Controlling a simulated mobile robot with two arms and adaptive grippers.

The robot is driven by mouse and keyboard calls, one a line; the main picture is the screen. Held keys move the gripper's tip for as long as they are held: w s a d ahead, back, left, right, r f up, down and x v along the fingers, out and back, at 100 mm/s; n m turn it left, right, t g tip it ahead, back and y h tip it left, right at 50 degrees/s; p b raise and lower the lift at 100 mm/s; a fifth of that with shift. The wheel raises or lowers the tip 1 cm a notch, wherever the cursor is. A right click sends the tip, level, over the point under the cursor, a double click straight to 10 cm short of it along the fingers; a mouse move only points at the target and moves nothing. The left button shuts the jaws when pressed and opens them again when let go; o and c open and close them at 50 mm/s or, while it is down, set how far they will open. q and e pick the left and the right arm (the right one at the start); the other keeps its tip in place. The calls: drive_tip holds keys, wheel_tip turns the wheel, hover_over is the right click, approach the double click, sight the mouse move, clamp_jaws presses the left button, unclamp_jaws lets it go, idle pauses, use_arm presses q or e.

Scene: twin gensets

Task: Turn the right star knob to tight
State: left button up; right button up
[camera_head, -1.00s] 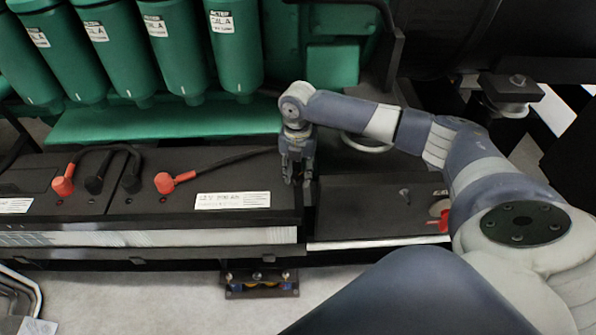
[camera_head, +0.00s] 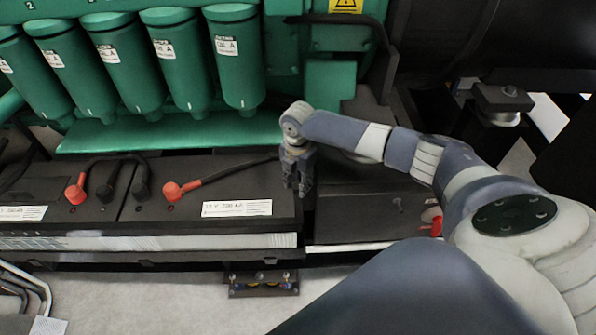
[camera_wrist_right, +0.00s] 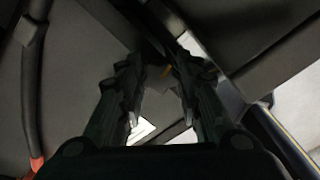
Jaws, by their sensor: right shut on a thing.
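My right gripper (camera_head: 298,192) points down at the right end of the black battery, by the gap to the dark box. It also shows in the right wrist view (camera_wrist_right: 156,74), its two dark fingers close around something small. That thing, seemingly the right star knob, is almost wholly hidden by the fingers and shadow. I cannot read how far the knob is turned. My left gripper is not in view.
The black battery (camera_head: 190,222) has red terminal caps (camera_head: 171,191) and cables. Green cylinders (camera_head: 238,60) stand behind it.

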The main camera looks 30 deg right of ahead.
drive_tip(key=m+p, duration=0.4)
drive_tip(key=shift+r+m, duration=0.2)
drive_tip(key=shift+m, duration=0.1)
drive_tip(key=m+p, duration=0.4)
drive_tip(key=m, duration=0.1)
drive_tip(key=shift+s, duration=0.1)
drive_tip(key=m+p, duration=0.3)
drive_tip(key=m, duration=0.2)
drive_tip(key=shift+a+f+m, duration=0.1)
drive_tip(key=shift+m, duration=0.3)
drive_tip(key=m+p, duration=0.2)
drive_tip(key=m, duration=0.3)
drive_tip(key=shift+p, duration=0.3)
drive_tip(key=shift+f+m, duration=0.1)
drive_tip(key=shift+m, duration=0.3)
drive_tip(key=o, duration=0.8)
drive_tip(key=shift+c, duration=0.2)
